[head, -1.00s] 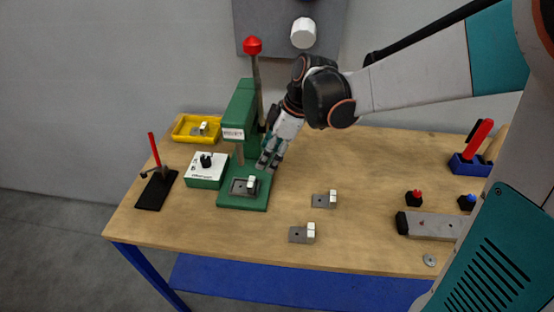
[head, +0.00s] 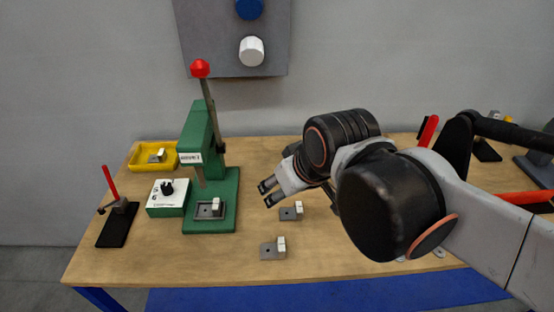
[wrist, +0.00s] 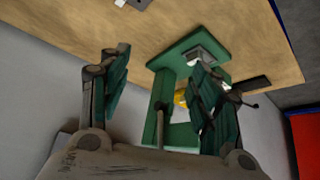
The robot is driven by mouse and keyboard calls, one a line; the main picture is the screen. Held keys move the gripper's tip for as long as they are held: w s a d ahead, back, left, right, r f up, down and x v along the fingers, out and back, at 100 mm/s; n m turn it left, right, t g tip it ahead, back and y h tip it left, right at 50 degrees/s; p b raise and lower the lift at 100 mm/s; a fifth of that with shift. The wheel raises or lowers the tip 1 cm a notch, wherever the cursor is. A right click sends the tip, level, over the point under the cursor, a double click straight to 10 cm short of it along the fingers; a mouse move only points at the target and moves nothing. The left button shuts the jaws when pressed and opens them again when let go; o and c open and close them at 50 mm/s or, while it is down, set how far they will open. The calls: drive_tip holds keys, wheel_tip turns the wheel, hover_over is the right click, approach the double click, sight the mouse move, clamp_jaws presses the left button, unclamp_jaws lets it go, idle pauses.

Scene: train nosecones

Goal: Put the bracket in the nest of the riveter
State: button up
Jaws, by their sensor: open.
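The green riveter (head: 202,140) stands at the left of the table, with a red-knobbed lever. Its nest (head: 198,212) is a dark grey frame on the green base. A bracket (head: 215,205), grey with a white upright block, sits at the nest; I cannot tell whether it lies fully flat. Two similar brackets lie on the wood to the right, a farther bracket (head: 291,212) and a nearer bracket (head: 269,250). My gripper (head: 268,193) is open and empty, right of the riveter and apart from it. In the wrist view my gripper (wrist: 162,85) has spread fingers, with the riveter (wrist: 178,75) beyond.
A yellow tray (head: 134,157) holding another bracket stands behind a white-topped control box (head: 169,194). A red-handled toggle clamp (head: 118,212) stands at the left edge. A grey wall panel (head: 272,55) with knobs hangs behind. My arm hides much of the table's right side.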

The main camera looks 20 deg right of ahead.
drive_tip(key=shift+s+d+f+m+t, duration=0.1)
drive_tip(key=shift+s+d+m+t, duration=0.15)
drive_tip(key=shift+s+m, duration=0.2)
drive_tip(key=shift+s+d+f+m+t, duration=0.15)
drive_tip(key=shift+s+d+m, duration=0.15)
drive_tip(key=shift+s, duration=0.2)
drive_tip(key=shift+r, duration=0.1)
idle(1.5)
